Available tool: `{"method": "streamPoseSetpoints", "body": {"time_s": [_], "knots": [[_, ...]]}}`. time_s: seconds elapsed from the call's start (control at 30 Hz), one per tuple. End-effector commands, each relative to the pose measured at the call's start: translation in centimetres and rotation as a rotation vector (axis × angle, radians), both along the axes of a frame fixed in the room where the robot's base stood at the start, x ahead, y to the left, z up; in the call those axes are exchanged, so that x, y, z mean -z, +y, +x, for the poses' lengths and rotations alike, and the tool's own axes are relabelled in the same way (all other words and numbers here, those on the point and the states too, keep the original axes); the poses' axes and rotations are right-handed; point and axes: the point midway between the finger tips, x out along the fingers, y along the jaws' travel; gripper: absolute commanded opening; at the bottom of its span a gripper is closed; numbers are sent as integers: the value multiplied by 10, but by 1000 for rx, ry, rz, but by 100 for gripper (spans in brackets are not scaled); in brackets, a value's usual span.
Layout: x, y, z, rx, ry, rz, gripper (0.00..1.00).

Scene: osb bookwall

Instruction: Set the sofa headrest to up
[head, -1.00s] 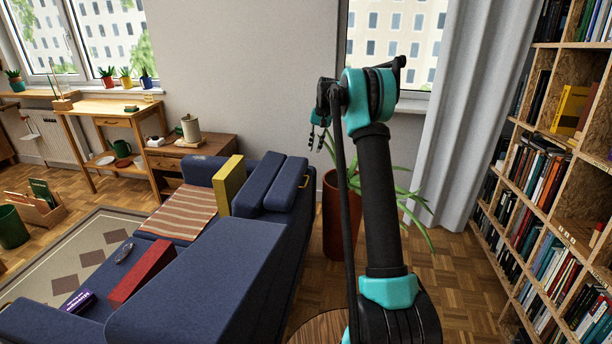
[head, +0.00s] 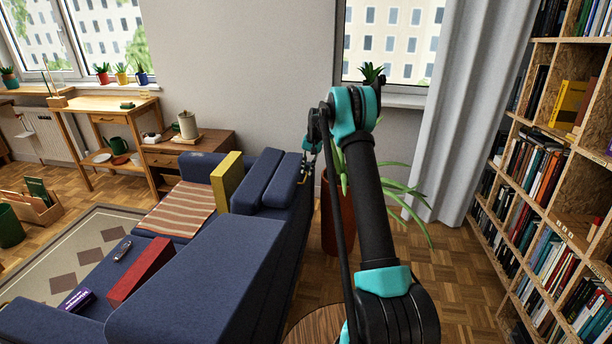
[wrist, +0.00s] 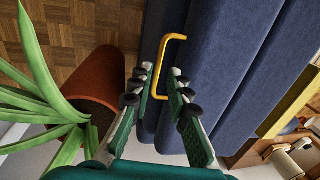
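The blue sofa (head: 200,275) has two long padded sections at its far right end. The outer one, which looks like the headrest (head: 281,181), carries a yellow handle (wrist: 164,62), seen clearly in the wrist view. The headrest lies low along the top of the backrest. My gripper (head: 307,168) is at the handle's side of the headrest. In the wrist view my gripper (wrist: 161,72) is open, with one finger on each side of the handle's lower part. I cannot tell whether the fingers touch it. In the head view the handle is mostly hidden by my gripper.
A potted plant (head: 337,215) in a red-brown pot stands close to the right of my gripper, its leaves spreading under my arm. A yellow cushion (head: 227,181) and striped blanket (head: 178,209) are on the sofa. A bookshelf (head: 560,150) stands at right.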

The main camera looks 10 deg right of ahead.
Motion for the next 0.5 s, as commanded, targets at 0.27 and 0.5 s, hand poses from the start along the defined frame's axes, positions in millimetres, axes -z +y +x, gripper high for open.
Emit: {"method": "streamPoseSetpoints", "body": {"time_s": [0.27,0.5], "knots": [[28,5,2,-1,0,0,17],[32,6,2,-1,0,0,17]]}}
